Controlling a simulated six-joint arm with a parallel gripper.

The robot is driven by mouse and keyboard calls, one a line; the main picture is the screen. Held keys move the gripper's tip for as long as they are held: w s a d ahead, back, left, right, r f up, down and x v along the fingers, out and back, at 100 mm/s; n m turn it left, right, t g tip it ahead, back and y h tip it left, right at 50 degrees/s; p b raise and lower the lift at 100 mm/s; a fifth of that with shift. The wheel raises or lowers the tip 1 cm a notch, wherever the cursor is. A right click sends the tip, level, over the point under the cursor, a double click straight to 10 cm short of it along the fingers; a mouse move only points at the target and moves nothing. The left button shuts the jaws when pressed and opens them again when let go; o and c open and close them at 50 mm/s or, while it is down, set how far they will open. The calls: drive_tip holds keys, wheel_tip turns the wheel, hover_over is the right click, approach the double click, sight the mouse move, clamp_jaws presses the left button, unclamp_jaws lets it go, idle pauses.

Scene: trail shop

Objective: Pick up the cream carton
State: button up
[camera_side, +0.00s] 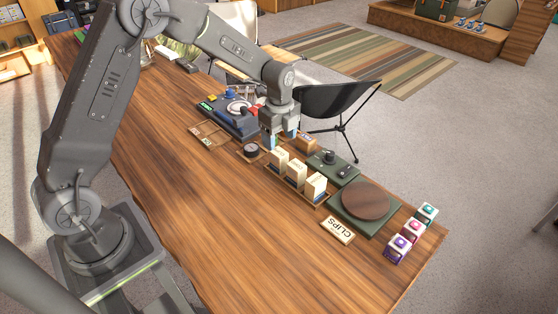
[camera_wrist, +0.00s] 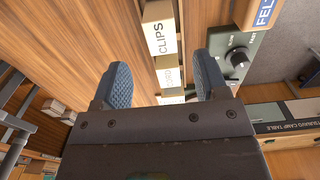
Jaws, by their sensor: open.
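Three cream cartons stand in a row in a wooden tray (camera_side: 312,201) in the side view: a near one (camera_side: 316,184), a middle one (camera_side: 296,171) and a far one (camera_side: 279,157). In the wrist view, one carton reads CLIPS (camera_wrist: 161,38), and another behind it (camera_wrist: 170,76) has a partly readable label. Which one the task means cannot be told. My gripper (camera_side: 281,139) is open and empty, above and beside the far end of the row. In the wrist view, the blue fingers of my gripper (camera_wrist: 161,65) appear on either side of the row.
A flat CLIPS sign (camera_side: 338,230) lies near a green base with a round wooden disc (camera_side: 366,201). A green device with a knob (camera_side: 330,159) and a small brown box (camera_side: 307,143) stand behind the row. Small cubes (camera_side: 411,231) sit at right.

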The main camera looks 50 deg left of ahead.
sight(279, 152)
drive_tip(key=shift+w+a+f, duration=0.1)
drive_tip(key=shift+f, duration=1.9)
drive_tip(key=shift+a+f, duration=0.1)
drive_tip(key=shift+f, duration=1.85)
drive_tip(key=c, duration=1)
